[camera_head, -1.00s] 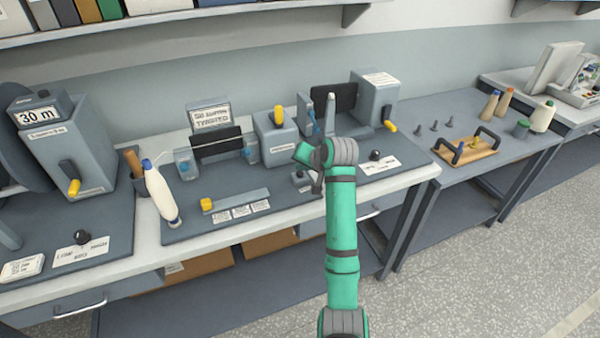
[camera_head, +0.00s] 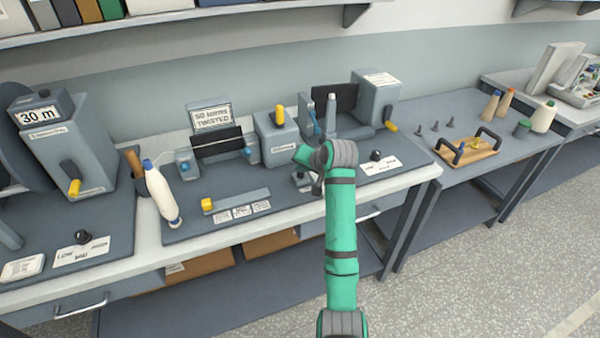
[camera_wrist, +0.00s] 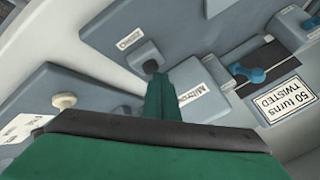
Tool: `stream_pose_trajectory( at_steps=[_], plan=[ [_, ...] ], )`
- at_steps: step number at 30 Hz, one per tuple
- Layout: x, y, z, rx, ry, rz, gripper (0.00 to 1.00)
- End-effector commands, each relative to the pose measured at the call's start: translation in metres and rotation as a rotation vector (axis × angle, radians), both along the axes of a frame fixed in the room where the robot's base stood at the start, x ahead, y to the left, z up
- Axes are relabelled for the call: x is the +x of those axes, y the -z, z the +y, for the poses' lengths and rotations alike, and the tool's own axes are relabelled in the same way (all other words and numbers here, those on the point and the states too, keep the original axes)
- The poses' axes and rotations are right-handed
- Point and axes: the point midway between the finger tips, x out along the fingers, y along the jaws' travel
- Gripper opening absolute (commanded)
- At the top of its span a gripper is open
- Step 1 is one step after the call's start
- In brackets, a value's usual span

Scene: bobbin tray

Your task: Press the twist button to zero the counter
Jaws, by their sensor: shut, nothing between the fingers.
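The twist button is a small dark knob on a grey box (camera_head: 301,179) at the front of the middle station. In the wrist view the dark button (camera_wrist: 151,66) shows just beyond my fingertips, on its box with a small white label. My gripper (camera_wrist: 158,80) is shut and empty, with its tip right by the button; I cannot tell whether they touch. In the head view my gripper (camera_head: 318,186) is partly hidden by my own green arm, just right of the box. A sign (camera_head: 212,117) reading "50 turns twisted" stands at the back of the station.
A grey box with a yellow-handled lever (camera_head: 279,115) stands behind the button. A white bobbin (camera_head: 160,191) and a yellow-ended slide (camera_head: 236,199) are to the left. A dark round knob (camera_head: 376,155) is to the right, with white labels beside it.

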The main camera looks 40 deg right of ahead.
Motion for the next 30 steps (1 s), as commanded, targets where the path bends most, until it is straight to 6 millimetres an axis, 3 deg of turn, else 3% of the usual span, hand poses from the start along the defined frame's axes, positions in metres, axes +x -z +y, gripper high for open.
stream_pose_trajectory(
  at_steps=[20,30],
  plan=[
    [0.000,0.004,0.001,0.001,-0.001,0.001,0.00],
    [-0.002,-0.010,-0.003,0.000,0.001,0.001,0.00]
  ],
)
